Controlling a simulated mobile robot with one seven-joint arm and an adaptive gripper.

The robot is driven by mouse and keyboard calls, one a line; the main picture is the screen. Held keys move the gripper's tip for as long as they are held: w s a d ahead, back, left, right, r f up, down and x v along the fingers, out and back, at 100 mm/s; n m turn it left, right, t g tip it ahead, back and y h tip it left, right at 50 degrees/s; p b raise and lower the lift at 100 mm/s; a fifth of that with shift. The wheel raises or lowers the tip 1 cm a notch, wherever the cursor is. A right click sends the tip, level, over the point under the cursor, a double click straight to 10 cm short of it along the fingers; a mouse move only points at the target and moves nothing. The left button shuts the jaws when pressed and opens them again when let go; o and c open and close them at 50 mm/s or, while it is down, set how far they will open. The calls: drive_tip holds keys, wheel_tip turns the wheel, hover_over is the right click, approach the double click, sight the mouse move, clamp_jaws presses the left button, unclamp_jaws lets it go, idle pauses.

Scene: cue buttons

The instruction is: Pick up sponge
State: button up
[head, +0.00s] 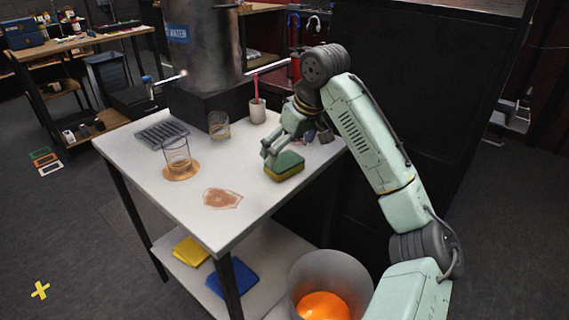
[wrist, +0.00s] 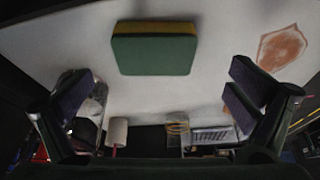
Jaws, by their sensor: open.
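The sponge (head: 284,166) is a green and yellow block lying flat on the white table top, near its right edge. My gripper (head: 268,152) is at the sponge's far left side in the head view, close to it; I cannot tell whether they touch there. In the wrist view the sponge (wrist: 154,48) lies ahead of my gripper (wrist: 160,100), apart from the fingers and roughly centred between them. The two dark fingers are spread wide and hold nothing.
A brown spill (head: 222,198) and a glass (head: 177,158) on a brown wet patch are on the white table (head: 245,222). A second glass (head: 219,126) and a cup with a red stick (head: 257,110) stand behind. A grey bin (head: 330,275) is below.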

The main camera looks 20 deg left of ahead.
sight(285, 161)
drive_tip(key=x, duration=0.1)
drive_tip(key=p+x, duration=0.1)
drive_tip(key=x, duration=0.2)
drive_tip(key=shift+w+d+f+p, duration=0.1)
drive_tip(key=shift+w+p, duration=0.2)
drive_tip(key=shift+w, duration=0.05)
drive_tip(key=shift+w+a+f, duration=0.1)
drive_tip(key=shift+a+f, duration=0.1)
drive_tip(key=shift+f, duration=0.35)
drive_tip(key=shift+c, duration=0.5)
drive_tip(key=c, duration=0.6)
